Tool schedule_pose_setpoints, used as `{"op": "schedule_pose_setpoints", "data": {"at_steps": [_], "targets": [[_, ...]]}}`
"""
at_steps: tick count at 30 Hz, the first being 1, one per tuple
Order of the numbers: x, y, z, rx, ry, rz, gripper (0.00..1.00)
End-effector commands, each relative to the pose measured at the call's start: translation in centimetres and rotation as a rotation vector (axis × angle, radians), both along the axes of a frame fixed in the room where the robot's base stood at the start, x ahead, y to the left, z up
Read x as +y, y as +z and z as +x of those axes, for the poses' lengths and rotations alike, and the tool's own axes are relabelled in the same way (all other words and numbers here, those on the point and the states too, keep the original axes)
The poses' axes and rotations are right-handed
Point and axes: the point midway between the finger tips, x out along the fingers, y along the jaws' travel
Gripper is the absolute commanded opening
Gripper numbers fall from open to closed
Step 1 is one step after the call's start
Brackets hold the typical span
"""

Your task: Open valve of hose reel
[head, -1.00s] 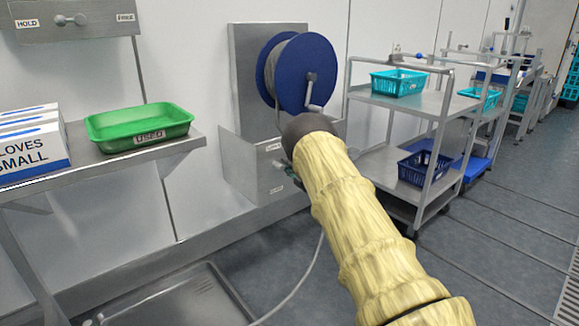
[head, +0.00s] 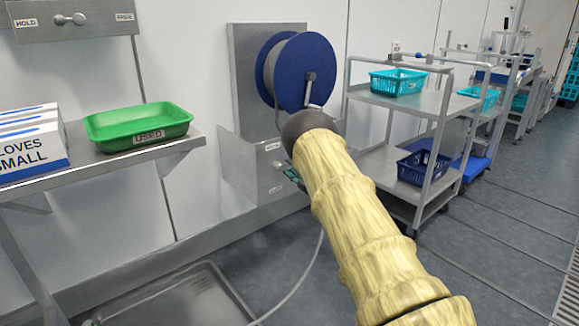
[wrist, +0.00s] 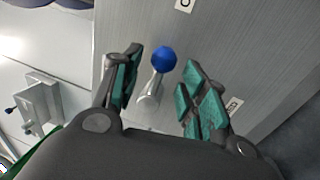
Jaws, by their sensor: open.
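The hose reel (head: 307,72) with its blue disc is mounted on a steel back plate on the wall. Below it is a steel valve box (head: 240,165) with small labels. In the wrist view the valve lever (wrist: 151,93) is a metal stem with a blue ball knob (wrist: 164,60). My gripper (wrist: 160,82) is open, with one green-padded finger on each side of the lever; I see no clear contact. In the head view my sleeved arm hides the lever and most of the gripper, which faces the box front.
A grey hose (head: 297,283) runs down to the floor beside a steel floor basin (head: 215,285). A shelf with a green tray (head: 137,127) and glove boxes (head: 30,143) stands at left. A steel trolley (head: 440,160) with baskets stands close at right.

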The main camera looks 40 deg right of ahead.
Motion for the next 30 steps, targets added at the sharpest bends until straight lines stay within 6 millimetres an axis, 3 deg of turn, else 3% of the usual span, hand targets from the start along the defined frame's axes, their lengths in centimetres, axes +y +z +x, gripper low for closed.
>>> {"op": "schedule_pose_setpoints", "data": {"at_steps": [9,15,30], "targets": [[-0.5,-1.2,-5.7,0.002,-0.002,0.001,0.43],[-0.7,-1.7,-8.2,0.000,-0.001,0.001,0.43],[-0.8,-1.9,-9.3,0.000,0.000,0.000,0.43]]}}
